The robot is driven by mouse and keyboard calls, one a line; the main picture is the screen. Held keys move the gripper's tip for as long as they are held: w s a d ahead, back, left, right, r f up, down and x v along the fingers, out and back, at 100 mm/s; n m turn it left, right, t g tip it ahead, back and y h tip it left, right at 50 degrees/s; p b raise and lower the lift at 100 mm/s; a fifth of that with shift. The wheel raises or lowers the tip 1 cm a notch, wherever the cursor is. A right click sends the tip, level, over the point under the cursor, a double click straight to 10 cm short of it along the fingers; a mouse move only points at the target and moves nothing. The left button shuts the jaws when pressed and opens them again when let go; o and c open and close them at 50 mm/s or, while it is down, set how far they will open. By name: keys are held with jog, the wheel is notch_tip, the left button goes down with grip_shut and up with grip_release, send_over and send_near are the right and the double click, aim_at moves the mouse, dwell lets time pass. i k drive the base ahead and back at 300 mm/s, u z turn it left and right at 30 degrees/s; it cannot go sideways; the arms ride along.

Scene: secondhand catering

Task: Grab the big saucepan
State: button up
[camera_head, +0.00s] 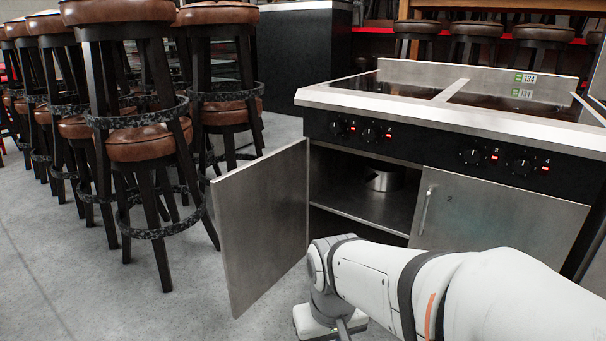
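A metal saucepan (384,179) stands inside the stove's cabinet, toward the back in the shade. Its upper part and any handle are hard to make out. The cabinet's left door (262,225) stands wide open toward me. The saucepan rests on the cabinet's bare metal floor (362,207). My arm reaches in from the lower right and ends in front of the cabinet opening, apart from the saucepan. My gripper (340,328) hangs low at the bottom edge, partly cut off, and its fingers do not show clearly.
The stove's right door (500,215) is shut, with a handle on its left side. The cooktop (440,100) above carries knobs with red lights. Stacked brown stools (145,140) crowd the left. The grey floor (110,290) is clear in front of the open door.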

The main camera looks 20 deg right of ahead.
aim_at(380, 175)
jog(key=u, duration=0.05)
jog(key=i, duration=1)
jog(key=z, duration=0.05)
